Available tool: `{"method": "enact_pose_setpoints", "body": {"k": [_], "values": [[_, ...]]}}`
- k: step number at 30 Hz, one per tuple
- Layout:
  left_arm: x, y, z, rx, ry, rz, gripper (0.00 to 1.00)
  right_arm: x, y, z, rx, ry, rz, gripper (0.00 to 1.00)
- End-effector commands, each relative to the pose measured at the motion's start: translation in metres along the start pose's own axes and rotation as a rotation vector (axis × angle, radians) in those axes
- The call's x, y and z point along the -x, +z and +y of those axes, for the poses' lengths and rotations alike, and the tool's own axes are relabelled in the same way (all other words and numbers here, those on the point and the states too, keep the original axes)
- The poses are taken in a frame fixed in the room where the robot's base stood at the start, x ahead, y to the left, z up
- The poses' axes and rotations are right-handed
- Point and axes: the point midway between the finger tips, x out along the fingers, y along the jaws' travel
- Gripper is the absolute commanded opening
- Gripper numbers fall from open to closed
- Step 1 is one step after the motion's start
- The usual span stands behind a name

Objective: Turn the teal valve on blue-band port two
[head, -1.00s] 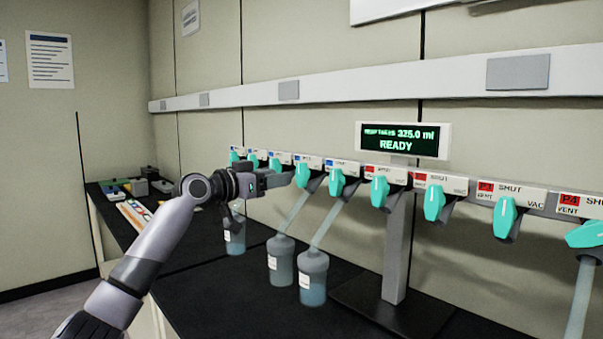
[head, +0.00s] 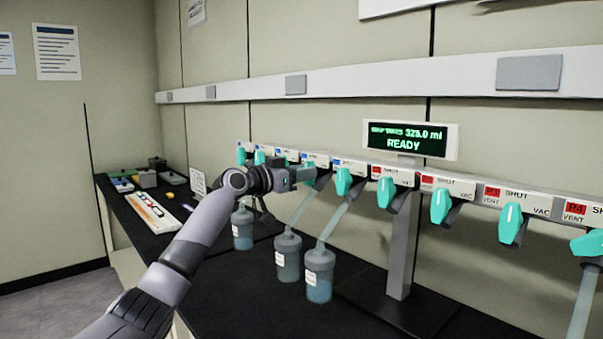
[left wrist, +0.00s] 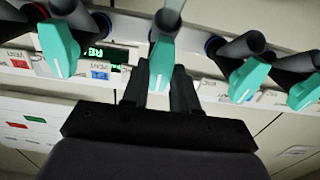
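A teal valve (left wrist: 162,62) stands in the middle of the left wrist view, with its tip between the two fingers of my left gripper (left wrist: 160,90). The fingers straddle it, one on each side; I cannot tell whether they touch it. In the head view my left gripper (head: 305,176) reaches the row of valves from the left and mostly hides this valve. A neighbouring teal valve (head: 343,181) with a blue-marked label hangs just to the right. Port numbers on the blue labels are too small to read. My right gripper is not in view.
More teal valves, such as a red-labelled one (head: 385,191), continue along the manifold. A display (head: 408,140) reads READY. A tray (head: 150,212) lies on the black bench at left.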

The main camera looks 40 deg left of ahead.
Motion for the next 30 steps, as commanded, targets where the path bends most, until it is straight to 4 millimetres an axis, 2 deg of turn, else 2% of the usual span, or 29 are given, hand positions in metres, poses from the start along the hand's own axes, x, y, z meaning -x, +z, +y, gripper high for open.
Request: {"method": "enact_pose_setpoints", "body": {"k": [1,2,3,11,17,30], "values": [[0.0,0.0,0.0,0.0,0.0,0.0,0.11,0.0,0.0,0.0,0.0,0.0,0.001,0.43],[0.0,0.0,0.0,0.0,0.0,0.0,0.01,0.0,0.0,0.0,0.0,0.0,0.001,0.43],[0.0,0.0,0.0,0.0,0.0,0.0,0.0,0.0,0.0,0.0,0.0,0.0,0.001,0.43],[0.0,0.0,0.0,-0.016,0.0,0.0,0.0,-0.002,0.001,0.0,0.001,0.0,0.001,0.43],[0.0,0.001,0.0,-0.091,-0.001,0.001,0.0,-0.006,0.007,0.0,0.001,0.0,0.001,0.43],[0.001,0.002,0.001,-0.464,-0.001,0.002,0.0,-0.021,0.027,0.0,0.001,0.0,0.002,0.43]]}}
